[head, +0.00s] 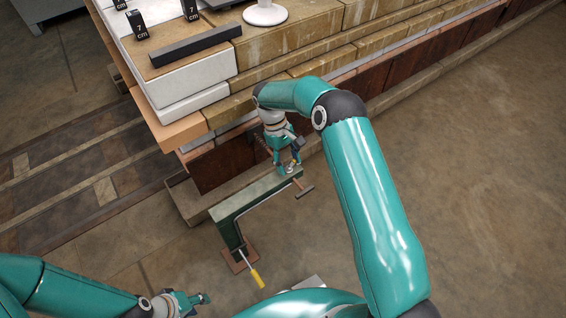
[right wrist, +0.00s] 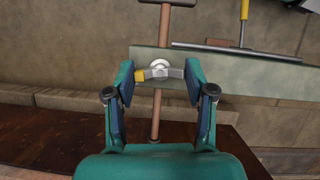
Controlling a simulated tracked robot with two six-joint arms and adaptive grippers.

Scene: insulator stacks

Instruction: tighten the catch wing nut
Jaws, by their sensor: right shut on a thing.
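The wing nut (right wrist: 160,70) is a small metal piece with a round centre and two wings, the left one yellow-tipped. It sits on the face of a grey-green bar (right wrist: 260,80), which also shows in the head view (head: 240,202). My right gripper (right wrist: 162,74) has a finger at each end of the wings and is shut on the nut. In the head view my right gripper (head: 288,168) reaches down to the bar's far end and largely hides the nut. My left gripper (head: 200,298) is at the bottom left, away from the bar; its opening is too small to judge.
A brown T-handled rod (head: 304,190) stands by the bar's far end. A yellow-handled tool (head: 257,276) is at its near end. A stepped stack of slabs (head: 300,45) rises behind, with a dark bar (head: 195,46) on top. Floor at right is clear.

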